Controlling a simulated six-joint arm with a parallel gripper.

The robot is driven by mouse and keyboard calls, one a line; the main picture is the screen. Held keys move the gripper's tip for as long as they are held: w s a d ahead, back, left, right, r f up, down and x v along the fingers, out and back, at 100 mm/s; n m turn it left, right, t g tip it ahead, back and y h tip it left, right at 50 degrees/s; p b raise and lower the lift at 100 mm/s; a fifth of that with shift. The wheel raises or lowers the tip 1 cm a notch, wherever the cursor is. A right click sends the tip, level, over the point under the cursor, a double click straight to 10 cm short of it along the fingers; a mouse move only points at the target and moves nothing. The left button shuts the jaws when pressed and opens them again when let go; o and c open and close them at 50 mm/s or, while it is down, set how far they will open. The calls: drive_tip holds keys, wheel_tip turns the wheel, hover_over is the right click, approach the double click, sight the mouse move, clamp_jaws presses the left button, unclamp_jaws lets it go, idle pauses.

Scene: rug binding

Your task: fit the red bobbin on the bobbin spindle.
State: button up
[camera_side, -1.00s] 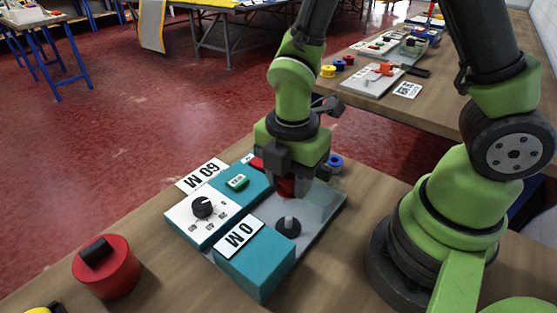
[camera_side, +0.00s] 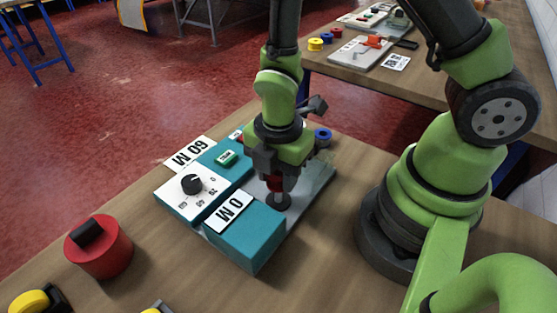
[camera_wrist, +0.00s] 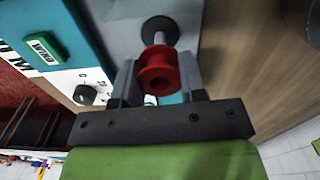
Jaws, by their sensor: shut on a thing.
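The red bobbin (camera_side: 275,183) is held between the jaws of my gripper (camera_side: 274,182). The bobbin spindle (camera_side: 283,202) is a grey shaft on a black round base, on the grey plate just below the bobbin in the side view. In the wrist view the spindle (camera_wrist: 160,31) is straight beyond the bobbin and lined up with it. Whether the shaft tip touches or enters the bobbin's hole cannot be told.
A teal block (camera_side: 247,239) labelled 0 M stands close beside the spindle. A white dial panel (camera_side: 192,192) and a teal box with a green display (camera_side: 226,157) lie to the left. A blue bobbin (camera_side: 322,136) is behind. A large red cylinder (camera_side: 98,247) stands at front left.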

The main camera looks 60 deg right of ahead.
sight(279, 190)
drive_tip(key=shift+f, duration=0.4)
drive_tip(key=shift+f, duration=1.8)
idle(0.8)
drive_tip(key=o, duration=1)
wheel_tip(279, 190, up, 10)
drive_tip(key=shift+f, duration=0.1)
